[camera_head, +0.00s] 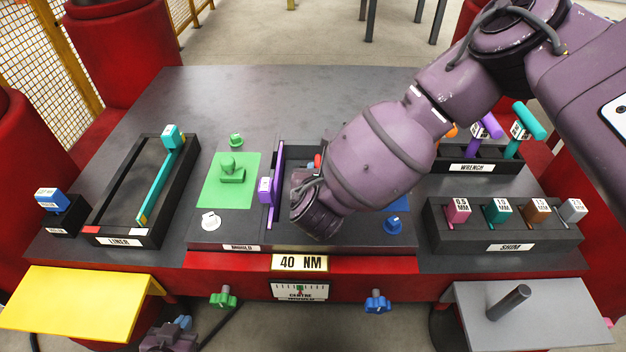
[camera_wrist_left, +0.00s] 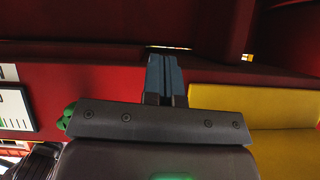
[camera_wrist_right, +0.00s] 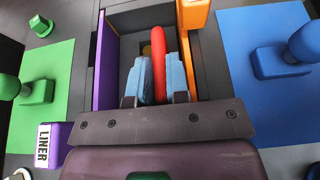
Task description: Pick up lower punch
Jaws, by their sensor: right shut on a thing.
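A red upright piece (camera_wrist_right: 159,65), likely the lower punch's handle, stands in the dark mould cavity between a purple liner (camera_wrist_right: 105,62) and an orange liner (camera_wrist_right: 193,12). Its lower part is hidden. My right gripper (camera_wrist_right: 161,75) has its blue fingers on both sides of the red piece, shut on it.
A green pad (camera_head: 211,195) and a blue pad (camera_wrist_right: 263,99) flank the cavity. The liner tray (camera_head: 190,185) is at left, with shim (camera_head: 470,240) and wrench (camera_head: 450,160) racks at right. Yellow (camera_head: 75,302) and grey (camera_head: 465,310) side plates stick out in front.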

